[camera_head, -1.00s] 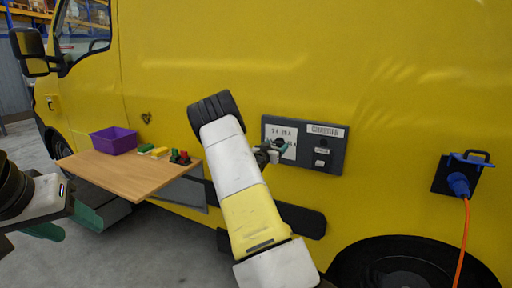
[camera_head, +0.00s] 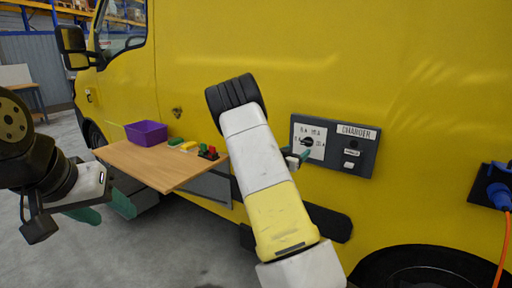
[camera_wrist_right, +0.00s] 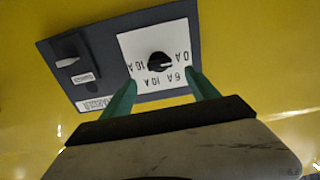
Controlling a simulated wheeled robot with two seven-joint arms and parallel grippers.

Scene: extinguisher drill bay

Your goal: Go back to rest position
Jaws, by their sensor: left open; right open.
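A dark charger panel (camera_head: 363,157) is mounted on the yellow van side, with a black rotary knob (camera_head: 308,141) on a white dial plate. In the right wrist view the knob (camera_wrist_right: 160,62) sits beyond my fingertips. My right gripper (camera_wrist_right: 162,82) is open and empty, its two green fingers apart below the knob and not gripping it. In the head view my right forearm hides most of that gripper; a green fingertip shows just below the dial. My left gripper (camera_head: 104,207) is open and empty at the left, in front of the wooden table (camera_head: 150,169).
The table carries a purple bin (camera_head: 147,133), a yellow-and-green item (camera_head: 184,145) and a red-and-green item (camera_head: 208,152). A blue plug (camera_head: 498,195) with an orange cable is at the right edge. Grey floor is open at lower left.

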